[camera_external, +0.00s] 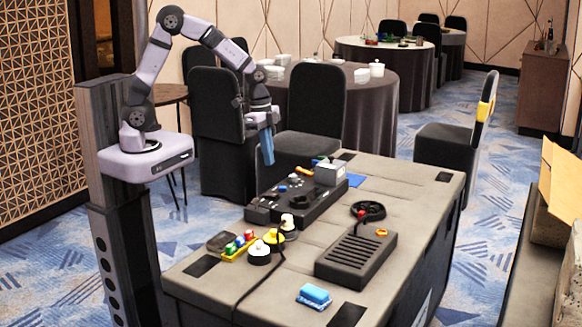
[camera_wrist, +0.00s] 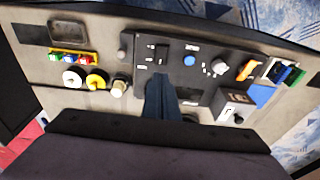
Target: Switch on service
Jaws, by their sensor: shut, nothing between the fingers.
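A dark control panel (camera_external: 310,207) lies on the grey table, and it also shows in the wrist view (camera_wrist: 205,45). In the wrist view it carries a black rocker switch (camera_wrist: 162,53), a blue round button (camera_wrist: 190,60) and a whitish knob (camera_wrist: 218,67). A grey box with a pale front (camera_wrist: 233,103) sits at the panel's right end; it also shows in the external view (camera_external: 330,174). The labels are too small to read, so I cannot tell which control is service. My gripper (camera_external: 268,157) is shut and empty, pointing down above the panel's far-left side, apart from it.
A yellow tray of coloured pieces (camera_external: 240,246), white and yellow round items (camera_external: 259,252), a slotted black box (camera_external: 355,256), a dark ring (camera_external: 368,211) and a blue sponge-like block (camera_external: 314,295) lie on the table (camera_external: 410,190). Chairs stand behind. The table's right rear is clear.

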